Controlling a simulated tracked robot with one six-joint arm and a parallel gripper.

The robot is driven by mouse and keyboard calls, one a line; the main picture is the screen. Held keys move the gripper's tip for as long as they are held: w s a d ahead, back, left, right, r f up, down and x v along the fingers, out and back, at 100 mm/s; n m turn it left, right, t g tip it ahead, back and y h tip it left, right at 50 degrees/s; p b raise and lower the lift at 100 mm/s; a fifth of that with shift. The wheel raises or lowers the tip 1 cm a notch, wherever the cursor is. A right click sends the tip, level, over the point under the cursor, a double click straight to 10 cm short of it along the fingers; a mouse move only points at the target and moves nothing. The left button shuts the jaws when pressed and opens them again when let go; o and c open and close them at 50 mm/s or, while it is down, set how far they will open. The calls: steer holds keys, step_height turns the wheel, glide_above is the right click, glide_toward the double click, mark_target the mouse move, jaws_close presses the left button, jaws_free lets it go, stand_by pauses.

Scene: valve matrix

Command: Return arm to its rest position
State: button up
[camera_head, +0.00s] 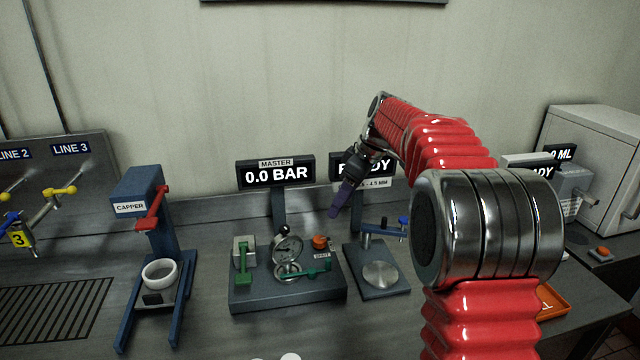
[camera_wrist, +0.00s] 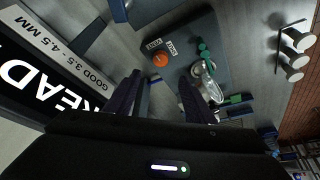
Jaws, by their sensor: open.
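My red, ribbed arm reaches up from the lower right of the head view and bends over toward the back of the bench. My gripper (camera_head: 336,208) hangs at its end, in front of the READY display (camera_head: 378,166), with purple fingers pointing down. In the wrist view the two fingers of my gripper (camera_wrist: 158,84) stand apart with nothing between them, so it is open and empty. The MASTER gauge station (camera_head: 290,292), with its green levers and orange button, lies below and left of the gripper. It also shows in the wrist view (camera_wrist: 215,45).
A grey plate station with a blue handle (camera_head: 380,275) stands below the gripper. The blue capper (camera_head: 140,190), holding a white ring (camera_head: 161,273), stands left. A line panel (camera_head: 70,165) is at far left. A grey cabinet (camera_head: 595,150) and an orange tray (camera_head: 551,302) are right.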

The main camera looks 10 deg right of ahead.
steer(key=s+f+m+h, duration=0.2)
steer(key=s+f+m, duration=0.3)
steer(key=s+m, duration=0.25)
steer(key=s+a+r+m+t, duration=0.1)
steer(key=s+a, duration=0.1)
steer(key=s, duration=1.2)
steer(key=s+a+m+t+h, duration=0.1)
steer(key=s+a, duration=0.2)
steer(key=s, duration=1.2)
steer(key=shift+s+r+m+t+h, duration=0.3)
steer(key=shift+r+m+t, duration=0.05)
steer(key=shift+r+t, duration=0.05)
